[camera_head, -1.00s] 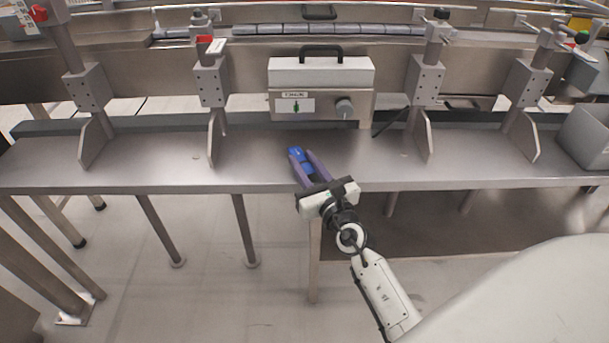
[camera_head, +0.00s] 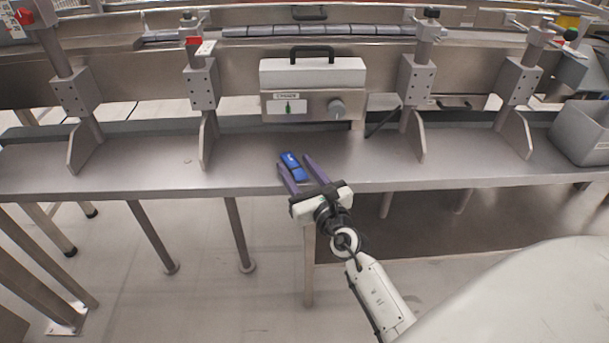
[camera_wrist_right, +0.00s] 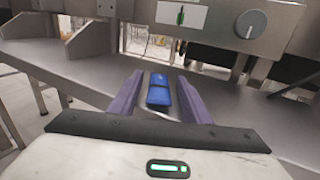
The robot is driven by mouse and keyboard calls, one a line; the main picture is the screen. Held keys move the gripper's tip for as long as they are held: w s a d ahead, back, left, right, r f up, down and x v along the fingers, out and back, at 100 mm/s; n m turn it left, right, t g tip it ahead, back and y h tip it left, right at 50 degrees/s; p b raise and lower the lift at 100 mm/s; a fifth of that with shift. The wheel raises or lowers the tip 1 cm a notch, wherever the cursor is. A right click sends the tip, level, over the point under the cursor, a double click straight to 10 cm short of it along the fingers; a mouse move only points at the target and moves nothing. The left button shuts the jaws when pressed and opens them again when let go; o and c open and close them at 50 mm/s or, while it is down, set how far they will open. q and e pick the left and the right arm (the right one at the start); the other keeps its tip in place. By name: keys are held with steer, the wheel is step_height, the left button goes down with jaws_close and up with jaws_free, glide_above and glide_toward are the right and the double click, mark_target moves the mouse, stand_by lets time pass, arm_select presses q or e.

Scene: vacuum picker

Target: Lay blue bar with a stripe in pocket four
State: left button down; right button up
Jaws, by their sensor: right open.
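The blue bar (camera_head: 293,166) lies on the steel table near its front edge, with a darker band across it. It also shows in the right wrist view (camera_wrist_right: 159,91), lying between the fingers. My right gripper (camera_head: 298,170) is open, its two purple fingers on either side of the bar; whether they touch it I cannot tell. In the wrist view the fingers (camera_wrist_right: 157,98) stand apart, with a gap showing on the left of the bar. The row of grey pockets (camera_head: 330,30) runs along the conveyor at the back; no pocket numbers are readable. My left gripper is not in view.
A machine box (camera_head: 313,88) with a black handle and a knob stands behind the bar. Steel posts with angled brackets (camera_head: 208,140) (camera_head: 413,135) stand on both sides. A grey bin (camera_head: 582,135) is at the far right. The table around the bar is clear.

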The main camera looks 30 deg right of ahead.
steer(key=s+a, duration=0.2)
steer(key=s, duration=0.9)
steer(key=s+a+f+m+g+y, duration=0.3)
steer(key=s+a+f+m, duration=0.5)
steer(key=m, duration=0.8)
steer(key=s+a+f+m+g+y, duration=0.2)
steer(key=s+a+f+m+g, duration=0.4)
steer(key=m, duration=1)
step_height(320, 180, down, 4)
steer(key=s+a, duration=0.2)
steer(key=shift+s+r+y, duration=0.2)
steer(key=shift+s+y, duration=0.2)
